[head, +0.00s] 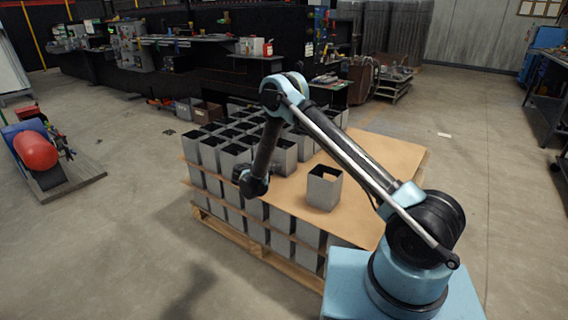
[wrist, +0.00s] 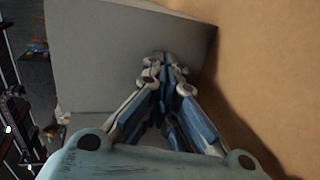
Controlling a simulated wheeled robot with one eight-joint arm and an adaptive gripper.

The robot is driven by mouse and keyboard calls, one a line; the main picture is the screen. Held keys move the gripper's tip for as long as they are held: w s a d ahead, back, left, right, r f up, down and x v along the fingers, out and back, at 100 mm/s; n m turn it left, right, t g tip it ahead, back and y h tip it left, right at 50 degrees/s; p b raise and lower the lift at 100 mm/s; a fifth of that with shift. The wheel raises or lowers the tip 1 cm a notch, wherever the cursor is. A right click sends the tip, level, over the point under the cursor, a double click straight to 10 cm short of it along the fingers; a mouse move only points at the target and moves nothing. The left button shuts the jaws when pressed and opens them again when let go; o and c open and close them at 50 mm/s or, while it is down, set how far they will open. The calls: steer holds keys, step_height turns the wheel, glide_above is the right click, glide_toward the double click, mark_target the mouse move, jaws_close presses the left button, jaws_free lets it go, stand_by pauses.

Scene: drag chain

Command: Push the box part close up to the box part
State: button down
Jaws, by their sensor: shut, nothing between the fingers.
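A lone grey open-topped box part (head: 323,190) stands upright on a brown sheet. To its left and behind it, several like box parts (head: 235,158) stand in rows, with one at the near right of the group (head: 285,160). My gripper is shut and empty; its fingers in the wrist view (wrist: 165,60) point at the flat grey wall of a box part (wrist: 100,40). The tips are at or very near that wall; I cannot tell if they touch. In the head view my gripper is mostly hidden around my dark wrist, left of the lone box.
The brown sheet (head: 385,155) is bare to the right of and behind the lone box. It lies on a lower layer of boxes on a wooden pallet (head: 262,250). A red cylinder on a platform (head: 36,150) stands far left, and the floor between is clear.

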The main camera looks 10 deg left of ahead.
steer(key=shift+w+d, duration=0.6)
steer(key=shift+w, duration=0.85)
steer(key=shift+w+d, duration=0.65)
steer(key=shift+w, duration=0.85)
steer(key=shift+w+d, duration=0.6)
steer(key=shift+w, duration=0.85)
steer(key=shift+s+a, duration=0.45)
steer(key=shift+s, duration=0.65)
steer(key=shift+s+a, duration=0.45)
steer(key=shift+s, duration=0.65)
steer(key=shift+s+a, duration=0.45)
steer(key=shift+s, duration=0.65)
